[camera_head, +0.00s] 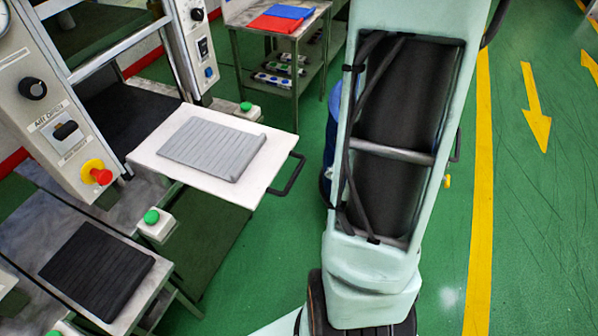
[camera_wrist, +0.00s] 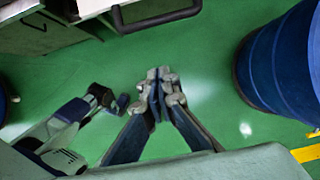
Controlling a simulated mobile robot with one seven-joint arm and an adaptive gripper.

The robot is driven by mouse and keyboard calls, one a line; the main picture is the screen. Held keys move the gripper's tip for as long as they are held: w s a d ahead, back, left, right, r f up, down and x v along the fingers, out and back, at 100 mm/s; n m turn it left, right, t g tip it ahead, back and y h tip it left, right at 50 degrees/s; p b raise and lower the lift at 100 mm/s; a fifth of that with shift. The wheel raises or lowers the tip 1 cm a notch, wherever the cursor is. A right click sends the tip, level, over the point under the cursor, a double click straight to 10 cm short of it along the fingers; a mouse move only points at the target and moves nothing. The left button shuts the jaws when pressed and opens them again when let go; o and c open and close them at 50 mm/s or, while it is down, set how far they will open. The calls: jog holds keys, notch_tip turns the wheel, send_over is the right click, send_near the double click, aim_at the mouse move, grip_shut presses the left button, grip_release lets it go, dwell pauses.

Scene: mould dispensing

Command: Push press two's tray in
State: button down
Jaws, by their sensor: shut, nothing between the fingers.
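A white tray (camera_head: 262,184) sticks out of the press (camera_head: 60,110) on the left, with a ribbed grey mould plate (camera_head: 213,148) lying on it. A black bar handle (camera_head: 288,174) is on the tray's right edge. I cannot read a number that marks this press as two. In the wrist view a dark handle (camera_wrist: 155,20) shows at the top. My gripper (camera_wrist: 157,76) is shut and empty there, below and apart from that handle, over green floor. It is not seen in the head view.
Green push buttons (camera_head: 152,216) flank the tray. A dark ribbed plate (camera_head: 97,270) lies on a bench at lower left. A bench with red and blue sheets (camera_head: 275,22) stands behind. A blue drum (camera_wrist: 285,60) is at right in the wrist view. Open green floor lies right.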

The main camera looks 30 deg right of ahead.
jog(key=w+a+f, duration=0.4)
jog(key=w+f, duration=0.2)
jog(key=f, duration=0.1)
jog(key=shift+a, duration=0.35)
